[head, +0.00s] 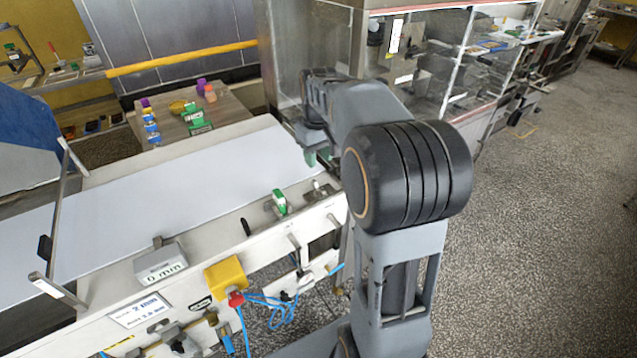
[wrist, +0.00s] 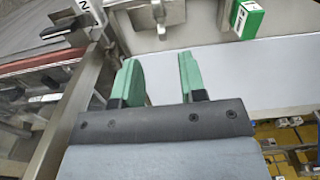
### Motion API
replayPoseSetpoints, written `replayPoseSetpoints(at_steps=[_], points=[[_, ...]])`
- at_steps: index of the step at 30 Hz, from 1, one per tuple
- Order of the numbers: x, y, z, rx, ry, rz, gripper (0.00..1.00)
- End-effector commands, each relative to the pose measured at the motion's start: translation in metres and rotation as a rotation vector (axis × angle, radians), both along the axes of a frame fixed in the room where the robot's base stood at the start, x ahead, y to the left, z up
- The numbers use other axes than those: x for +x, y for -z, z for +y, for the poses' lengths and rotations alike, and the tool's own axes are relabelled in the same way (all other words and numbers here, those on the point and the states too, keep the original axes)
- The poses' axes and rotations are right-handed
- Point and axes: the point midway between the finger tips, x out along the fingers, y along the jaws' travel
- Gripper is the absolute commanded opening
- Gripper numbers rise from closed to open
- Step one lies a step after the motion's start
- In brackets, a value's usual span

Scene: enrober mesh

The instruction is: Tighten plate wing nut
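My gripper (wrist: 158,76) is open, its two green fingers apart with nothing between them. In the head view the gripper (head: 314,157) is partly hidden by my arm, over the far right end of the white conveyor belt (head: 190,195). A small metal plate fitting (wrist: 158,14) lies ahead of the fingertips in the wrist view, apart from them. It also shows on the near conveyor rail in the head view (head: 318,191). A wing nut on it is too small to make out for certain.
A green and white box (head: 279,202) stands on the rail beside the fitting. A yellow box with a red button (head: 227,279) hangs on the conveyor's near side. A glass cabinet (head: 310,50) stands behind. A wooden table (head: 225,108) holds several small items. Floor at right is clear.

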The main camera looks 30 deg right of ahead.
Motion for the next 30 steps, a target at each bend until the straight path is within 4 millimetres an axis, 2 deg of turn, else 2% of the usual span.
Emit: replayPoseSetpoints(at_steps=[6, 15, 21, 30], points=[[-0.001, 0.043, 0.0, 0.001, 0.0, 0.003, 0.38], [-0.001, 0.083, 0.0, 0.001, 0.001, 0.001, 0.38], [0.0, 0.094, 0.0, 0.0, 0.001, -0.001, 0.38], [0.0, 0.095, 0.0, 0.0, 0.001, -0.001, 0.38]])
